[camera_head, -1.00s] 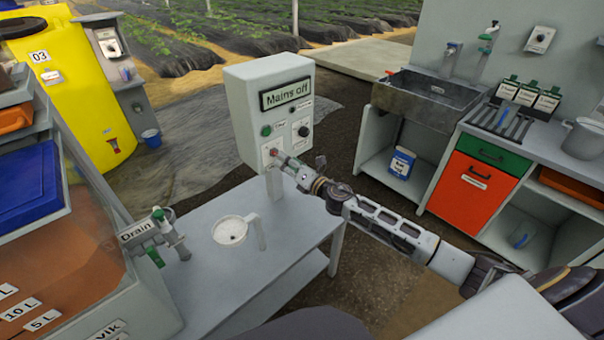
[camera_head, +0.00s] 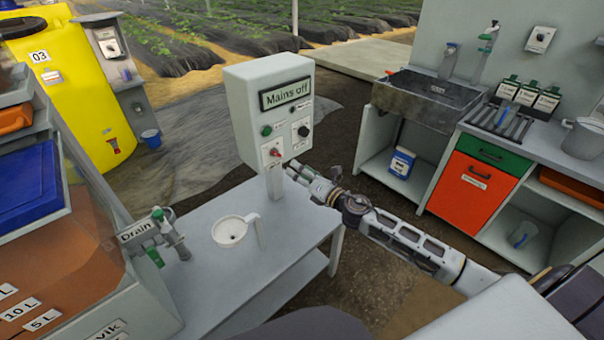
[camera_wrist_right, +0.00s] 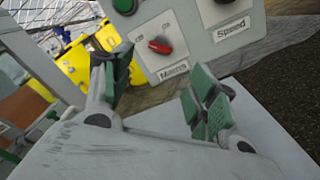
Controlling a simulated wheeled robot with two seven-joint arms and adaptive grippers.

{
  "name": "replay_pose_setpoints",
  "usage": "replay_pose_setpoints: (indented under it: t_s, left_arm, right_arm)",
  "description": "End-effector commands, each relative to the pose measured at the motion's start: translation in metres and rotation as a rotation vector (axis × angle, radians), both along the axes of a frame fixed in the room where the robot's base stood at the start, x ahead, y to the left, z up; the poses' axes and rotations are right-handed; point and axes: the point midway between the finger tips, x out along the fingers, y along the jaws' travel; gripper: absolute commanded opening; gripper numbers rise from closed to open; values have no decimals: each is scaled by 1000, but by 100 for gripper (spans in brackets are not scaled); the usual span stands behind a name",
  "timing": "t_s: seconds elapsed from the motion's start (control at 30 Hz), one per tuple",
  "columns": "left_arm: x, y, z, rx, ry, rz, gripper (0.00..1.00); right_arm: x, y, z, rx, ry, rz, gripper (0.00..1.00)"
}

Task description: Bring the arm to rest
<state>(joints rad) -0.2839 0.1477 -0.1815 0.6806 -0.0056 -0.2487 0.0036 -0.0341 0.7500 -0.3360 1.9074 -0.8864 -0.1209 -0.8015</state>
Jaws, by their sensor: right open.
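My right arm reaches in from the right in the head view, and its gripper (camera_head: 290,167) is just below and in front of the control box (camera_head: 240,115). In the right wrist view the gripper (camera_wrist_right: 158,95) is open and empty, its green finger pads apart. The box's red mains switch (camera_head: 275,152) shows beyond the fingers in the wrist view (camera_wrist_right: 160,46), clear of them. The box display reads "Mains off". My left gripper is not in view.
A white jug (camera_head: 232,231) stands on the grey table (camera_head: 205,290) below the box. A drain valve (camera_head: 158,235) juts out at the left. A sink (camera_head: 425,100) and a counter with a red-fronted cabinet (camera_head: 478,185) stand at the right. Air above the table is free.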

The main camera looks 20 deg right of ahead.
Motion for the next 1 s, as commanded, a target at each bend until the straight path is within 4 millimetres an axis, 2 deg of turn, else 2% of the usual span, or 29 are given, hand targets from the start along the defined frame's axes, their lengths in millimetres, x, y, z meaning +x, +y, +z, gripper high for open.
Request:
replay_pose_setpoints:
  t_s: [0.77, 0.87, 1.0]
  left_arm:
    - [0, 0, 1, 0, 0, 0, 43]
    - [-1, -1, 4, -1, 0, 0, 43]
    - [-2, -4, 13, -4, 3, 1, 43]
  right_arm:
    - [-3, -3, -2, 7, 8, -5, 59]
    - [-2, -9, -10, 32, 33, -21, 59]
    - [1, -25, -35, 107, 108, -70, 59]
